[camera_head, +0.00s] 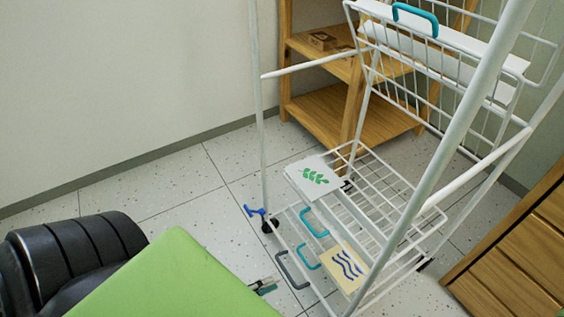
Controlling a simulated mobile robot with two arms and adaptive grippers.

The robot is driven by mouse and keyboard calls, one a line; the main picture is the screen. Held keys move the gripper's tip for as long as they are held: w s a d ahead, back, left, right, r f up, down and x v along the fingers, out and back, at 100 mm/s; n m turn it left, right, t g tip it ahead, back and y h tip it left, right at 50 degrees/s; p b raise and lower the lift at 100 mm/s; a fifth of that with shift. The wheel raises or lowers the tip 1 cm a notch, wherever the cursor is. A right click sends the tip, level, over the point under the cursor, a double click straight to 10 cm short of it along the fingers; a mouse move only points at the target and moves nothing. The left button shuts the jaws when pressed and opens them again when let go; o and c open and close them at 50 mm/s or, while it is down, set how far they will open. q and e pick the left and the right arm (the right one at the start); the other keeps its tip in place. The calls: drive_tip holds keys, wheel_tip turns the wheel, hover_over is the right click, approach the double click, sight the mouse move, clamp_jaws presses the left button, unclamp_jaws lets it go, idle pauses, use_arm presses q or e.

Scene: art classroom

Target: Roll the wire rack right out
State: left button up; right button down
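The white wire rack (422,190) stands upright on the tiled floor in the middle right. A caster (269,225) with a blue lever (254,211) shows at its left corner. Its lower shelf carries a leaf card (314,177), and a yellow wave card (344,266) sits in front, below it. Teal handles (312,225) show at the low front, and another teal handle (416,15) is at the top. Only the tip of my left gripper (264,286) shows, low and left of the rack's base, apart from its bars. Its fingers are mostly hidden. My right gripper is out of view.
A wooden shelf unit (335,72) with a small brown box (322,40) stands behind the rack against the wall. A slatted wooden piece (520,245) stands close at the right. Floor (150,190) left of the rack is clear up to the wall.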

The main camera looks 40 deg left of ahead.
use_arm(q)
drive_tip(key=v, duration=0.6)
idle(0.4)
